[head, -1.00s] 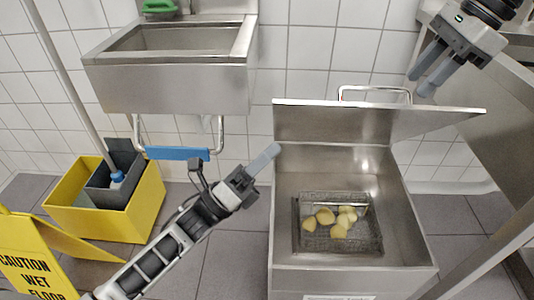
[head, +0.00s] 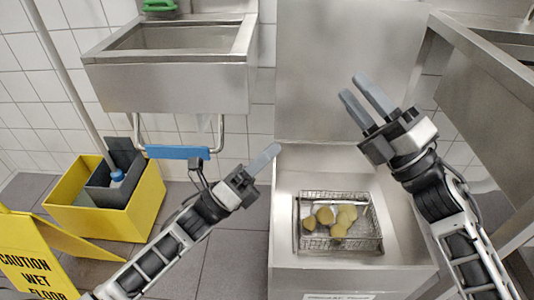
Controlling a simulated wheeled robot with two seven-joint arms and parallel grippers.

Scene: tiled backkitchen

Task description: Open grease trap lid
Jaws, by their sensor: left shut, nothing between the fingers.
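The grease trap (head: 283,225) is a steel box on the floor at the lower middle. Its lid (head: 345,75) stands upright at the back, wide open, its flat inner face toward me. Inside the box, a wire basket (head: 310,243) holds several yellowish lumps. My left gripper (head: 268,155) is shut and empty, beside the box's left rear edge. My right gripper (head: 362,100) is open and empty, in front of the lid. Its two fingers are spread and point up and left. The lid's handle is hidden.
A steel sink (head: 175,80) hangs on the tiled wall at the upper left. A yellow mop bucket (head: 140,215) and a caution sign (head: 35,265) stand on the floor at left. A steel table (head: 470,110) with legs borders the right side.

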